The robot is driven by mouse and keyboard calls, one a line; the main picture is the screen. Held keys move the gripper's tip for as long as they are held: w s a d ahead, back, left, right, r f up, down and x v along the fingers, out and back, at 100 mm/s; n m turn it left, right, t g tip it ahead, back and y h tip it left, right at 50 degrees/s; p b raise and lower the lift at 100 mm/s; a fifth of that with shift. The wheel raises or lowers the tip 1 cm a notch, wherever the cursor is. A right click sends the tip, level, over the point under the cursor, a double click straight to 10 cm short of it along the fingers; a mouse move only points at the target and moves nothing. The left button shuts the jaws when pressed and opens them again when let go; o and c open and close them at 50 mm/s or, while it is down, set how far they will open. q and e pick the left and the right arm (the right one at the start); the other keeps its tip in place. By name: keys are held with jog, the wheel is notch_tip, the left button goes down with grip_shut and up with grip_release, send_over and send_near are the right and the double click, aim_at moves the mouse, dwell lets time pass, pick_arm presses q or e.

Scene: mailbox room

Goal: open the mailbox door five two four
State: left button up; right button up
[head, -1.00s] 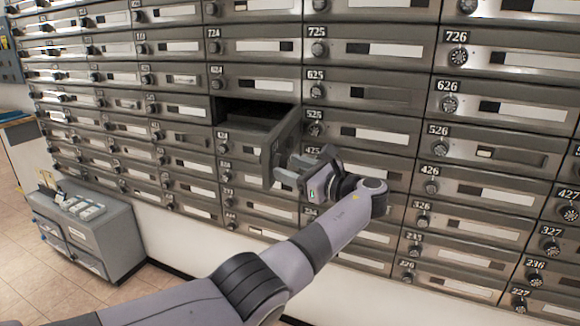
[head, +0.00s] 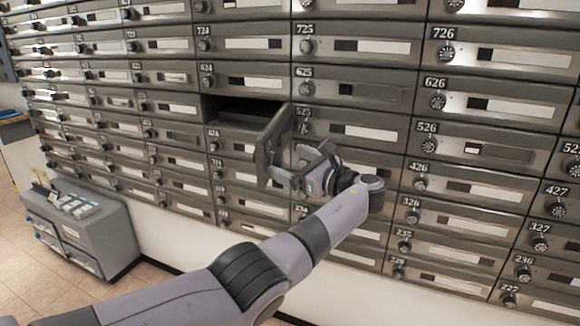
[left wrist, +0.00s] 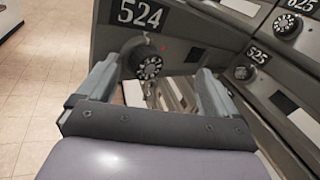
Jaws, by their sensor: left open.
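The door of mailbox 524 (head: 273,142) stands swung outward from the mailbox wall, with its dark compartment (head: 243,112) exposed. In the left wrist view, the door face carries the label 524 (left wrist: 140,13) and a black round dial knob (left wrist: 146,63). My left gripper (head: 287,160) is open in front of the door's face. In the left wrist view, my left gripper (left wrist: 155,80) has its fingers spread on both sides of the knob, near the door. I cannot tell whether a finger touches the door. My right gripper is out of view.
Rows of closed numbered mailboxes surround the open one, such as 625 (head: 352,90) above right and 525 (left wrist: 257,54) beside it. A grey cabinet (head: 80,230) with papers on top stands at the lower left. The tiled floor (head: 25,270) is bare there.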

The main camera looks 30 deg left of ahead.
pick_arm(q)
jog(key=shift+o, duration=0.3)
jog(key=shift+w+a+r, duration=0.15)
jog(key=shift+w+r, duration=0.1)
jog(key=shift+w, duration=0.15)
jog(key=shift+t, duration=0.3)
jog(key=v, duration=0.7)
jog(key=shift+s+f+b, duration=0.15)
jog(key=shift+s+b, duration=0.05)
jog(key=shift+b, duration=0.25)
jog(key=shift+f, duration=0.1)
